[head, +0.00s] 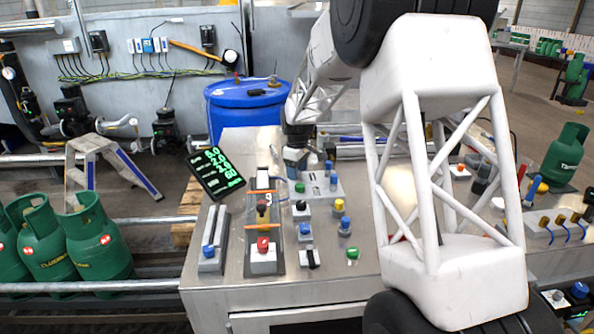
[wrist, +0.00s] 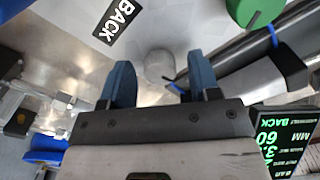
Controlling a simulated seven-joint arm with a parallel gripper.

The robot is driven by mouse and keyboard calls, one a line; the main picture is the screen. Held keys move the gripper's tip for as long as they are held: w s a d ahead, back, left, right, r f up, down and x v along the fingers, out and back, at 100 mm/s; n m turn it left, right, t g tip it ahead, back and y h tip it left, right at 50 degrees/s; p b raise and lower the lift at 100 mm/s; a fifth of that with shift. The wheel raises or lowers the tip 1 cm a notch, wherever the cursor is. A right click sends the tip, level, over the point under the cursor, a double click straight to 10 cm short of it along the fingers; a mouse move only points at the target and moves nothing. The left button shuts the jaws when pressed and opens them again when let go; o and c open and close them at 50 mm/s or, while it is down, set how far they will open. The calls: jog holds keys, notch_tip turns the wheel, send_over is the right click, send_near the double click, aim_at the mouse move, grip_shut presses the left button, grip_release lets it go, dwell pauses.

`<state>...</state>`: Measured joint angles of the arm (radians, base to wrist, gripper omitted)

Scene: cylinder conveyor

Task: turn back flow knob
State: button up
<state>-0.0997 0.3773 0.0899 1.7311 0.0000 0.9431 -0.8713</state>
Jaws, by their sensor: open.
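My gripper (wrist: 160,76) shows two blue fingers in the wrist view, spread apart with nothing held between them. A pale grey round piece (wrist: 160,66), possibly a knob, lies below and between the fingertips; contact cannot be told. A label reading BACK (wrist: 118,20) is on the panel just beyond the left finger. In the head view my gripper (head: 296,160) is low over the back of the metal control panel (head: 215,290), near a light plate (head: 322,185) with small knobs. The back flow knob cannot be picked out for certain there; my gripper and arm hide part of that area.
A green knob (wrist: 255,10) shows at the wrist view's top right. A black display (head: 215,172) with green text stands at the panel's left. Several coloured knobs and a red button (head: 263,245) crowd the panel's front. A blue barrel (head: 240,106) stands behind.

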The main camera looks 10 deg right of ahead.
jog(key=c, duration=0.9)
jog(key=shift+m, duration=0.5)
jog(key=m, duration=1.1)
jog(key=shift+m, duration=0.3)
jog(key=o, duration=0.9)
